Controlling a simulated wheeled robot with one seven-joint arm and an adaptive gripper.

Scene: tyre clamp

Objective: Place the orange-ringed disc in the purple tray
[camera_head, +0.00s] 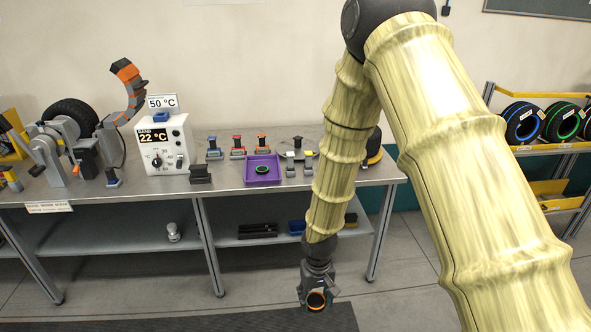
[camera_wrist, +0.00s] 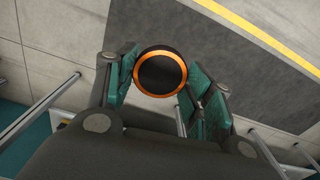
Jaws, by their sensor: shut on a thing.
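The orange-ringed disc (camera_wrist: 160,73) is black with an orange rim. It sits between the two fingers of my gripper (camera_wrist: 158,84) in the wrist view, and my gripper is shut on it. In the head view my gripper (camera_head: 316,297) hangs low in front of the bench, with the disc (camera_head: 316,300) at its end, above the floor. The purple tray (camera_head: 249,179) lies on the bench top, up and left of my gripper. A green-ringed black disc (camera_head: 262,170) lies in the tray.
The metal bench (camera_head: 225,205) has a shelf below. Around the tray stand several small coloured-top clamps (camera_head: 262,143), a black block (camera_head: 200,174) and the white temperature box (camera_head: 167,145). A tyre machine (camera_head: 65,145) is at left. A tyre rack (camera_head: 545,148) stands at right.

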